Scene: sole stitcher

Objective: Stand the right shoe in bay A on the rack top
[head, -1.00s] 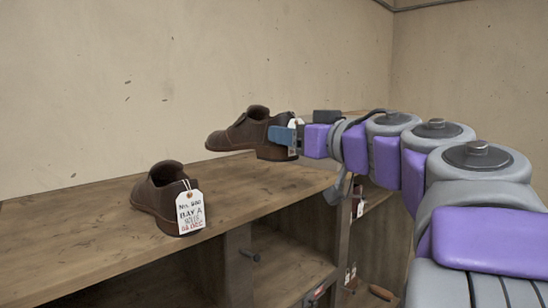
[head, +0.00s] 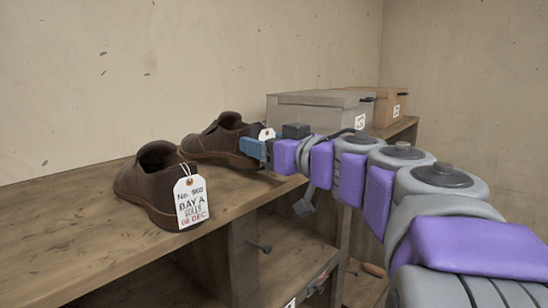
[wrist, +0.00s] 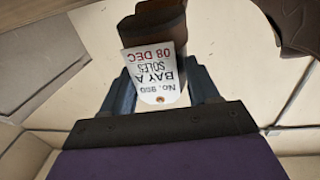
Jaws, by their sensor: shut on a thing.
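One brown leather shoe (head: 215,140) is held at its heel by my gripper (head: 252,148), toe pointing left, upright and level. It is over or on the wooden rack top (head: 75,235); I cannot tell whether its sole touches. The wrist view shows its heel (wrist: 158,28) between my fingers, with a paper tag reading BAY A (wrist: 153,72) hanging over it. The other brown shoe (head: 140,185) stands on the rack top, nearer and left of the held one. Its tag (head: 192,200) reads No. 960, BAY A. No bay marking is visible on the top.
A grey lidded box (head: 310,112) and a tan box (head: 385,102) stand on the rack top further right, behind my arm. Open shelves (head: 290,265) lie below. The wall is close behind the rack. The rack top at left is bare.

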